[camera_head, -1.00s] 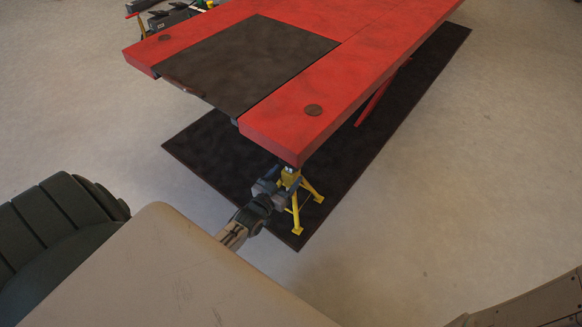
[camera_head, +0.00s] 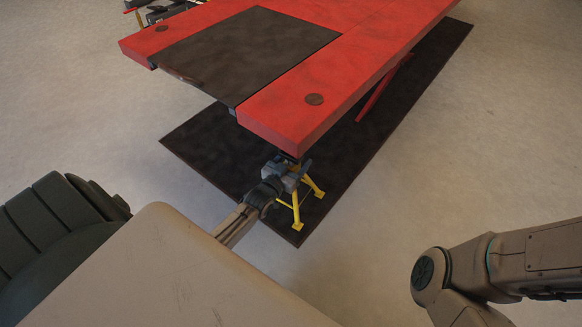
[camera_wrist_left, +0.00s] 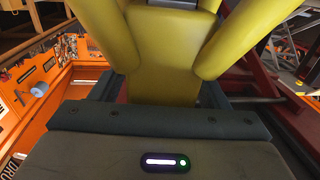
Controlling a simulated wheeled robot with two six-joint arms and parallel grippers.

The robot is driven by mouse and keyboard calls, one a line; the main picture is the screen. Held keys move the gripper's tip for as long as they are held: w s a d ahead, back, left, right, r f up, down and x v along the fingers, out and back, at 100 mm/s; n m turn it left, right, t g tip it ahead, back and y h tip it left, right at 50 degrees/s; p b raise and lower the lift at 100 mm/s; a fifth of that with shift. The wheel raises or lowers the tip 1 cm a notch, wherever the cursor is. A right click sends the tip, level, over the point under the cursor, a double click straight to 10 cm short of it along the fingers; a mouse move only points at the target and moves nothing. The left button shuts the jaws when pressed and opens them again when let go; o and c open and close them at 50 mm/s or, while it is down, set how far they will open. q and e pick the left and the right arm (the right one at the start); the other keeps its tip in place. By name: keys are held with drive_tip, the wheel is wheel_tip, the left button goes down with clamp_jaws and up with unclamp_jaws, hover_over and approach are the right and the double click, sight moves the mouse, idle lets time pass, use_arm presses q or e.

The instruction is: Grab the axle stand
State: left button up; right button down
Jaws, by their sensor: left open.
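The yellow axle stand (camera_head: 317,187) stands on the dark mat under the near corner of the red lift, legs splayed. My left gripper (camera_head: 297,170) reaches its upper part from the left and hides much of it. In the left wrist view the stand's yellow column (camera_wrist_left: 165,50) fills the middle, with legs spreading to both sides. My open left gripper (camera_wrist_left: 163,92) has its fingers on either side of the column; I cannot tell if they touch it. My right gripper is not in view; only my right arm shows at the right.
The red lift platform (camera_head: 285,118) with a dark panel hangs just above the stand and my left gripper. The dark mat (camera_head: 215,135) lies beneath. Open concrete floor surrounds it. Orange cabinets or shelving (camera_wrist_left: 85,48) show in the left wrist view.

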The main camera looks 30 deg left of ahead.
use_arm(q)
drive_tip(key=shift+c, duration=0.2)
clamp_jaws()
drive_tip(key=shift+w+r, duration=0.1)
drive_tip(key=shift+r, duration=0.1)
drive_tip(key=shift+r, duration=0.2)
